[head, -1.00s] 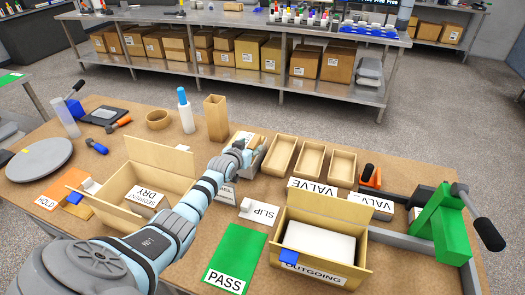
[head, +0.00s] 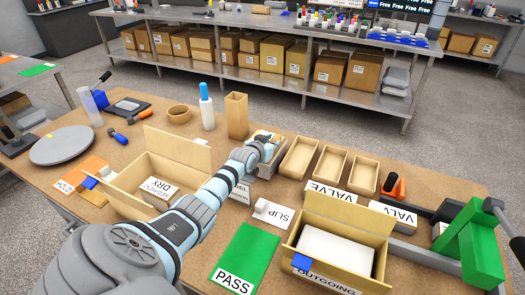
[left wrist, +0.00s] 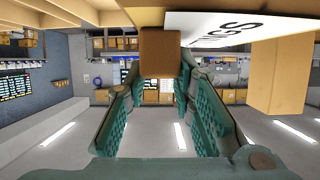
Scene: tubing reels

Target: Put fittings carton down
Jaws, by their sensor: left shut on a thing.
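My left gripper (head: 265,147) is over the far middle of the bench, beside the row of wooden trays. In the left wrist view its two green-padded fingers (left wrist: 160,100) close on a brown block-like part (left wrist: 160,48) of the fittings carton. A white label ending in "NGS" (left wrist: 232,30) shows beside that part. In the head view only a little of the tan carton (head: 262,134) shows past the gripper, at a grey container (head: 275,163). I cannot tell whether the carton touches what is beneath it. My right gripper is not in view.
Three wooden trays (head: 300,158) stand right of the gripper. A tall wooden box (head: 237,115) and a blue-capped bottle (head: 206,105) stand behind. An open carton (head: 130,200) is at left, the outgoing box (head: 300,236) at right. The green PASS mat (head: 248,255) is bare.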

